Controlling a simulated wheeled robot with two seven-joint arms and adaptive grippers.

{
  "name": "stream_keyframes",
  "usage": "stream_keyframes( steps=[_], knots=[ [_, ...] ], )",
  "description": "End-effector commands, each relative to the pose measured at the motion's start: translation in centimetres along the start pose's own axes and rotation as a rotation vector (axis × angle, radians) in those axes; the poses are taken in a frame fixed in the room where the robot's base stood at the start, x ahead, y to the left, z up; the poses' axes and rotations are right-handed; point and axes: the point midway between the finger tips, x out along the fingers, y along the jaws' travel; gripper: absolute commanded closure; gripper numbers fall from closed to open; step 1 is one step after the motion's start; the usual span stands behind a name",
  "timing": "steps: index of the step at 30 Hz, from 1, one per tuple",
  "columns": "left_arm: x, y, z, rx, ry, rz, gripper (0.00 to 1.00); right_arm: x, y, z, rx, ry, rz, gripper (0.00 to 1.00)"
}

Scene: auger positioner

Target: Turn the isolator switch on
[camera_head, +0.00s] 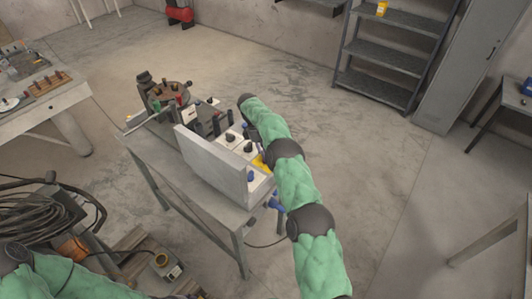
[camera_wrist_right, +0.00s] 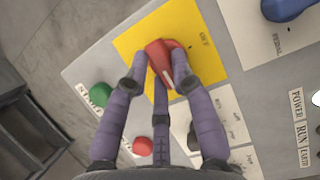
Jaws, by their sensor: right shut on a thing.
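The isolator switch is a red knob (camera_wrist_right: 165,52) on a yellow plate (camera_wrist_right: 132,42) in the right wrist view. The word OFF is printed on the plate to the right of the knob. A pale line marks the knob's near side. My right gripper (camera_wrist_right: 163,76) has its purple fingers closed around the knob. In the head view a little of the yellow plate (camera_head: 259,163) shows beside my right arm, and the knob is hidden there. My left gripper is out of the head view; only part of that arm shows at lower left.
Close to the knob are a green button (camera_wrist_right: 98,95), a red button (camera_wrist_right: 143,146), a black switch (camera_wrist_right: 193,136) and a blue knob (camera_wrist_right: 287,8). The control box (camera_head: 212,165) stands on a grey metal table (camera_head: 205,215).

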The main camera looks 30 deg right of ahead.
Motion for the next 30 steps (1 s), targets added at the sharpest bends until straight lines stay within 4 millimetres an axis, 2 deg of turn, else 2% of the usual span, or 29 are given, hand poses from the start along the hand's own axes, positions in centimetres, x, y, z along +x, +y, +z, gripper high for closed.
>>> stream_keyframes(
  steps=[13,14,15,16,26,30],
  knots=[
    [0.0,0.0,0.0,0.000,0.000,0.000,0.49,0.6,0.1,0.4,0.010,-0.017,-0.008,1.00],
    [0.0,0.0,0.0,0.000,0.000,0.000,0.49,0.6,0.1,0.4,0.010,-0.017,-0.008,0.67],
    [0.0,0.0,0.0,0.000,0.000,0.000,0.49,0.6,0.1,0.3,0.010,-0.016,-0.008,0.55],
    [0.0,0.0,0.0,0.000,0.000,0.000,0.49,0.6,0.1,0.3,0.009,-0.016,-0.008,0.51],
    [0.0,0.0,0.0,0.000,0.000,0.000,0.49,0.3,0.0,0.1,0.007,-0.009,-0.006,0.51],
    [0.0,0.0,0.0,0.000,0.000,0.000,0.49,-0.6,0.0,0.4,0.008,-0.005,-0.004,0.51]
  ],
)
